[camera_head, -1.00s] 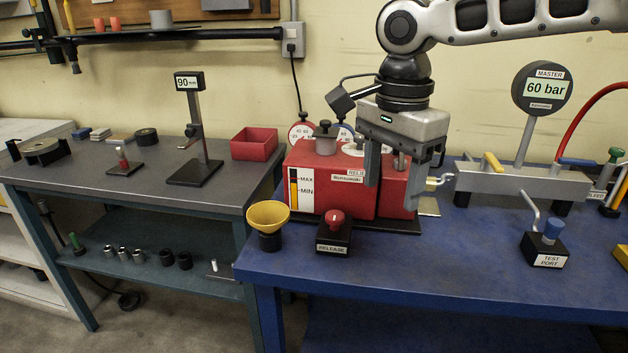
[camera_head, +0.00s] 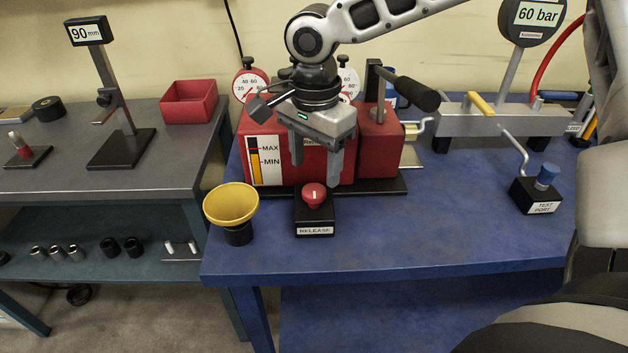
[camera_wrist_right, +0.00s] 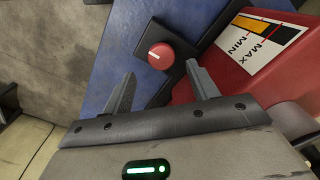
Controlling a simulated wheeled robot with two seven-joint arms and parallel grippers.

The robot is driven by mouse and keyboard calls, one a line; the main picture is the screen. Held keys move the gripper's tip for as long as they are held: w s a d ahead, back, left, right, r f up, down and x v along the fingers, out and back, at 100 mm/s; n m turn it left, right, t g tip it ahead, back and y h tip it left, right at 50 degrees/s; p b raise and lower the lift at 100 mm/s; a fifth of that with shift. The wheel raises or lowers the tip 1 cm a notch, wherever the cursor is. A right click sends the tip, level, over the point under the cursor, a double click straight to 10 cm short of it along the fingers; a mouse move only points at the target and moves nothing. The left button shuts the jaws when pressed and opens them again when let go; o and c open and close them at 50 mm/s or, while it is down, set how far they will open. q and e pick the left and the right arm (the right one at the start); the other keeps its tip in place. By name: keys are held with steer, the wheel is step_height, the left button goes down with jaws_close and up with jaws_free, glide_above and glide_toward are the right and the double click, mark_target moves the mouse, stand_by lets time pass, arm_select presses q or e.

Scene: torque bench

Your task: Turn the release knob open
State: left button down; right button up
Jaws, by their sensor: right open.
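The release knob (camera_head: 314,195) is a red round knob with a white mark, on a black block (camera_head: 314,217) labelled RELEASE near the front of the blue bench. My right gripper (camera_head: 316,172) is open and empty, above and behind the knob, in front of the red pump unit (camera_head: 380,155). In the right wrist view the knob (camera_wrist_right: 160,54) lies beyond the fingertips (camera_wrist_right: 160,68), roughly between them and not gripped. Its white mark points across the knob's face. My left gripper is not in view.
A yellow funnel (camera_head: 231,203) on a black base stands left of the release block. A black-handled lever (camera_head: 405,88) rises from the pump. The TEST PORT block (camera_head: 537,194) stands to the right. The bench front (camera_head: 400,240) is clear.

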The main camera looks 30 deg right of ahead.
mark_target(314, 190)
step_height(314, 190, down, 5)
steer(key=shift+w, duration=0.1)
stand_by(0.3)
steer(key=c, duration=1)
